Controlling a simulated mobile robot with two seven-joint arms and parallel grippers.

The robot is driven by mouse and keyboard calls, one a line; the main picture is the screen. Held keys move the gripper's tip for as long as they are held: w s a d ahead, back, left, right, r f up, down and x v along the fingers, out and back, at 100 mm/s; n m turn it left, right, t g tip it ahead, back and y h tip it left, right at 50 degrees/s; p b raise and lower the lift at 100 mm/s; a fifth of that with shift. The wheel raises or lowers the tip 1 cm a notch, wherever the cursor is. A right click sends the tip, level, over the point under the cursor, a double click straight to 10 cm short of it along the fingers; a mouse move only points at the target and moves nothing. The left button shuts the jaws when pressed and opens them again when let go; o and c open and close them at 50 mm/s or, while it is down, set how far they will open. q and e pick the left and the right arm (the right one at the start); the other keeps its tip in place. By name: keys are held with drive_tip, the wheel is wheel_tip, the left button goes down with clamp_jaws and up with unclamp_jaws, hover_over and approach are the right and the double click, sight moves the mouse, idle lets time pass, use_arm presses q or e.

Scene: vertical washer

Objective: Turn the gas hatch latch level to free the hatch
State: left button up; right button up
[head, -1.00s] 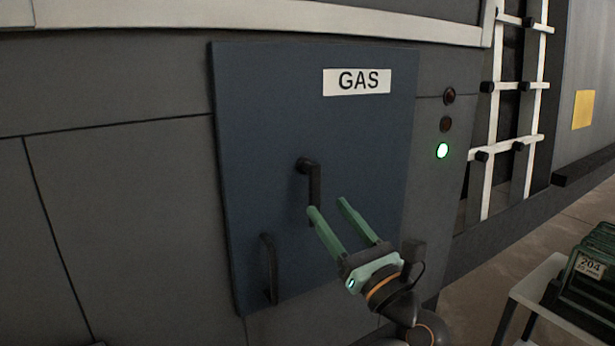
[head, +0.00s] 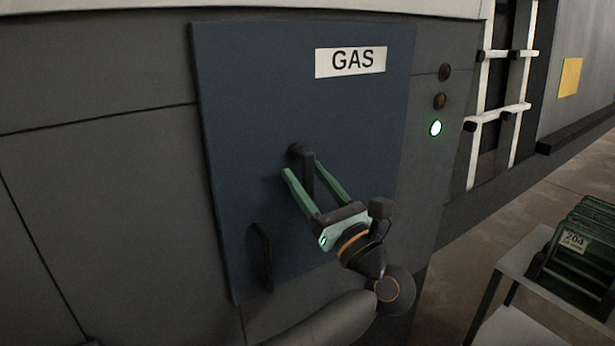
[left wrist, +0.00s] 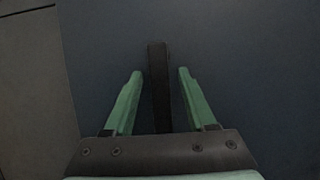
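The blue gas hatch (head: 255,110) is a flat panel with a white GAS label (head: 350,61). Its black latch lever (head: 307,172) hangs straight down from a pivot near the panel's middle. My left gripper (head: 300,168) is open, with one green finger on each side of the lever. In the left wrist view the dark lever (left wrist: 158,85) stands between the spread fingers, with a gap on both sides. A second black handle (head: 262,257) is fixed upright at the hatch's lower left. My right gripper is not in view.
A white ladder-like rack (head: 497,110) stands farther right. A table (head: 520,262) with dark green crates (head: 580,250) is at the lower right.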

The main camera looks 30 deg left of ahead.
use_arm(q)
clamp_jaws()
idle(1.2)
